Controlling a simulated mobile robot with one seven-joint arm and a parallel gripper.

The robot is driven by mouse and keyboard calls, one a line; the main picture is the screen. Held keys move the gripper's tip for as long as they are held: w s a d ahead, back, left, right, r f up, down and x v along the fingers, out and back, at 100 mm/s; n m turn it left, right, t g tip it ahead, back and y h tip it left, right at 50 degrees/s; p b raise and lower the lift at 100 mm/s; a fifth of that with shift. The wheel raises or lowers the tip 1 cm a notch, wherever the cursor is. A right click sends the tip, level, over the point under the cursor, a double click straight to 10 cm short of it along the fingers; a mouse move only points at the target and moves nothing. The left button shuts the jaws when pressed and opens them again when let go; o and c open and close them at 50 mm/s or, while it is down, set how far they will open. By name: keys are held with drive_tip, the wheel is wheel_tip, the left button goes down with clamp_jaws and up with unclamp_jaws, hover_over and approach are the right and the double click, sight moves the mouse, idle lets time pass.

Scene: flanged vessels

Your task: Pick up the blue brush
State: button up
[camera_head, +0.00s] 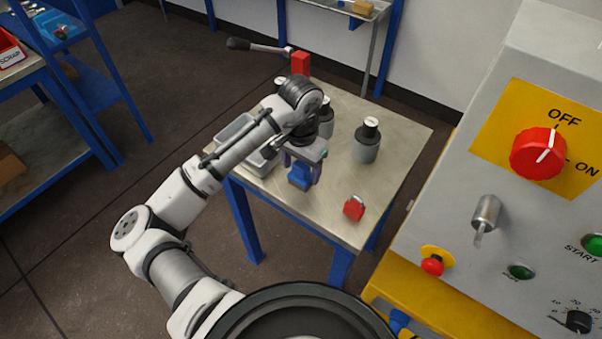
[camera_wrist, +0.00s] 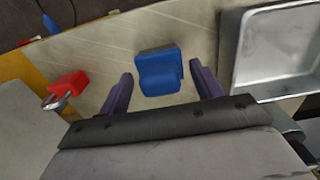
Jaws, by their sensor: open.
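The blue brush (camera_head: 299,177) is a small blue block-like piece at the front left part of the small table. In the wrist view the blue brush (camera_wrist: 158,70) lies between the two purple fingers, with bare space on both sides. My gripper (camera_head: 302,168) points down at it from above. In the wrist view my gripper (camera_wrist: 161,76) is open and holds nothing. The pictures do not show clearly how far the fingertips are above the tabletop.
A metal tray (camera_wrist: 228,50) lies close to the right finger in the wrist view. A red padlock (camera_head: 354,209) lies near the table's front right corner. A grey vessel (camera_head: 367,146) stands behind it. A control panel (camera_head: 480,230) stands close on the right.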

sight(301, 165)
drive_tip(key=c, duration=1.1)
wheel_tip(301, 165, up, 20)
drive_tip(key=shift+r+b, duration=0.1)
drive_tip(key=shift+b, duration=0.5)
drive_tip(key=o, duration=0.5)
drive_tip(key=shift+c, duration=0.2)
drive_tip(key=c, duration=0.3)
